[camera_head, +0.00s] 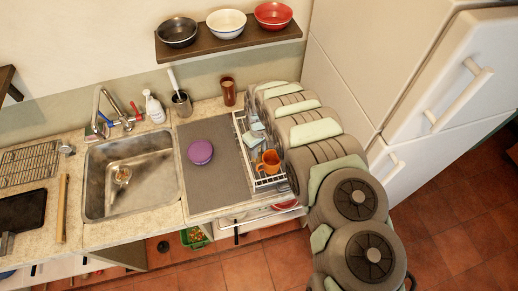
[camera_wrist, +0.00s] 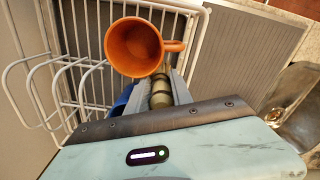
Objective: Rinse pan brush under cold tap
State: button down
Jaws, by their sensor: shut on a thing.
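A white-handled utensil (camera_head: 173,79), perhaps the pan brush, stands in a dark metal holder (camera_head: 181,104) behind the drainboard; its lower end is hidden. The metal tap (camera_head: 97,106) rises behind the sink (camera_head: 130,177), with red and blue parts at its base. I see no water running. My gripper (camera_wrist: 160,82) is over the dish rack, shut on an orange mug (camera_wrist: 137,47). The mug's open top faces the wrist camera and its handle points right. The mug (camera_head: 268,161) also shows in the head view, beside my arm. The exact grip contact is hidden.
A purple round object (camera_head: 200,152) lies on the grey mat (camera_head: 207,187). A white wire dish rack (camera_wrist: 97,20) surrounds the gripper's area. A brown cup (camera_head: 229,92) and white spray bottle (camera_head: 154,108) stand behind. A shelf with bowls (camera_head: 226,40) hangs above.

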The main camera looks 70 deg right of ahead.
jog(key=shift+f, duration=0.1)
jog(key=c, duration=1.1)
grip_release()
notch_tip(320, 180, up, 11)
jog(key=shift+w+f, duration=0.1)
jog(key=shift+f, duration=0.05)
jog(key=shift+r+p, duration=0.85)
jog(key=shift+p, duration=0.3)
